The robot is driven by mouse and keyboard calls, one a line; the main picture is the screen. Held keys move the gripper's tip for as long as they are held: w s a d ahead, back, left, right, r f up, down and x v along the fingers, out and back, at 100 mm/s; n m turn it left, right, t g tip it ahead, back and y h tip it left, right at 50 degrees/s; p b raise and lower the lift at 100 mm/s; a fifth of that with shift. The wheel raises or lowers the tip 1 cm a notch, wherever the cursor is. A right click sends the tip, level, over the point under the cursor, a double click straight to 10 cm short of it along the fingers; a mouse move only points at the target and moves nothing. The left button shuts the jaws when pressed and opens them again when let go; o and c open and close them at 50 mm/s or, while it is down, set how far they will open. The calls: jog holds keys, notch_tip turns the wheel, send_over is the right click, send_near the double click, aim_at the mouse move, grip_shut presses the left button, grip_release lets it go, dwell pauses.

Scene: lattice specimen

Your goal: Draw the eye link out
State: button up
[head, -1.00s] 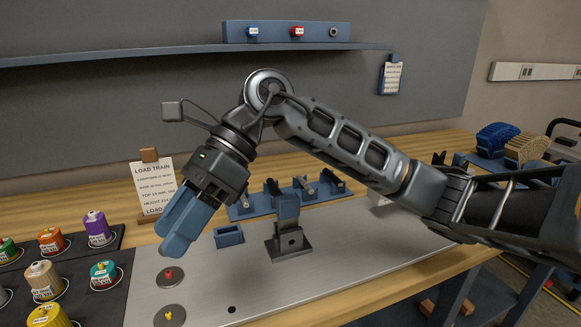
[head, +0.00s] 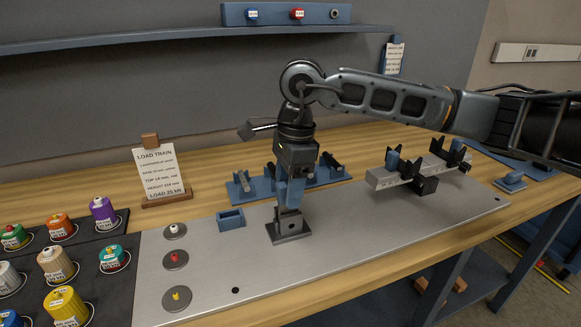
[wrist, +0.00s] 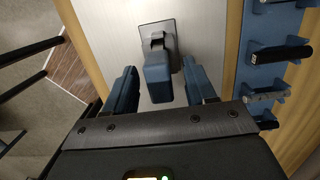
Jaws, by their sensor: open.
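A blue-headed upright piece, which looks like the eye link (wrist: 157,72), stands in a dark base block (head: 289,230) on the metal plate. In the wrist view its blue head lies between the two blue fingers of my gripper (head: 290,192), with a gap visible on each side. My gripper points down over the base, open and holding nothing. In the head view the fingers hide most of the link's head. How deep the link sits in the base cannot be told.
A blue rack with dark pieces (head: 240,192) stands close behind the base, and a small blue tray (head: 231,219) is to its left. A grey beam (head: 385,178) with black holders lies to the right. Coloured weights (head: 65,305) stand at left. The plate's front is clear (head: 330,258).

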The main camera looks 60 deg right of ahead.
jog(key=shift+w+a+f, duration=0.1)
jog(key=shift+a+f, duration=0.05)
jog(key=shift+f, duration=1.05)
jog(key=shift+c, duration=0.3)
jog(key=c, duration=0.9)
